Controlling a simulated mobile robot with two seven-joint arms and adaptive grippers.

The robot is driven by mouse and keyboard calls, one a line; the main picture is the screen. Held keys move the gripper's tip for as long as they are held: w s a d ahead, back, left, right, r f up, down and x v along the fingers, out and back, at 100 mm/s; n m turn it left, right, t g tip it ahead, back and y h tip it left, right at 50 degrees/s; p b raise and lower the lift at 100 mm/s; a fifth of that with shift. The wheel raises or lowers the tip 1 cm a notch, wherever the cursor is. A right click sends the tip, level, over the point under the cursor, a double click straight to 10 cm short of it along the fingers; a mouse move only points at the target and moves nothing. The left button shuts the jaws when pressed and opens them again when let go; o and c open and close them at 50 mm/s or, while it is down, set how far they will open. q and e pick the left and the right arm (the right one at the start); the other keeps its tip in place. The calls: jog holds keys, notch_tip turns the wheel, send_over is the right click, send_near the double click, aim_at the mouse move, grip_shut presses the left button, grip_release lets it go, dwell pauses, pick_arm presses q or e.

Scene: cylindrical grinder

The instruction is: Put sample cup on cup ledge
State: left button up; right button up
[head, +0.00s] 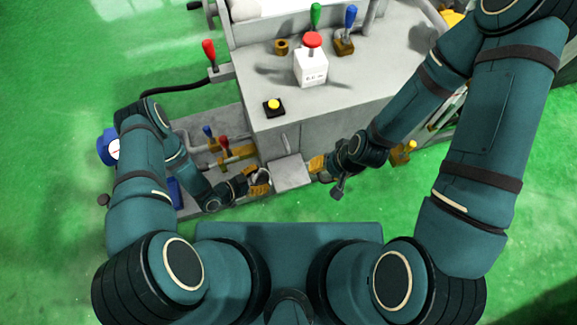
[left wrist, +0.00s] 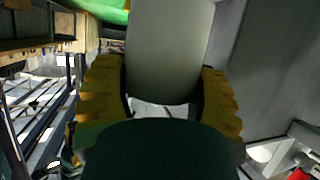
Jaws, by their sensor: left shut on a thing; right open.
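My left gripper (head: 262,182) is shut on a pale grey, round-sided thing, which looks like the sample cup (head: 263,175). In the left wrist view the cup (left wrist: 168,50) fills the space between the two yellow ribbed fingers of the left gripper (left wrist: 165,95). A small grey ledge (head: 290,174) juts from the front of the grey machine, just right of the left gripper. It looks like the cup ledge. I cannot tell whether the cup touches it. My right gripper (head: 322,178) is open at the right side of the ledge, with nothing visible in it.
The grey machine (head: 300,95) carries a white box with a red button (head: 312,62), a yellow button (head: 273,106) and several coloured levers. Red and blue-handled valves (head: 222,143) stand left of the ledge. Green floor (head: 400,220) is open in front.

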pick_arm(q)
jog(key=shift+w+r+b+x, duration=0.1)
jog(key=shift+r+b+x, duration=0.15)
jog(key=shift+x, duration=1.8)
jog(key=shift+w+r+b+x, duration=0.1)
jog(key=shift+b+x, duration=0.1)
jog(key=shift+x, duration=1.8)
jog(key=shift+r+b+x, duration=0.2)
jog(key=shift+b+x, duration=0.05)
jog(key=shift+x, duration=1.8)
jog(key=shift+d, duration=0.15)
jog(key=shift+f+b, duration=0.25)
jog(key=shift+b, duration=0.05)
jog(key=o, duration=0.9)
jog(key=shift+r, duration=0.1)
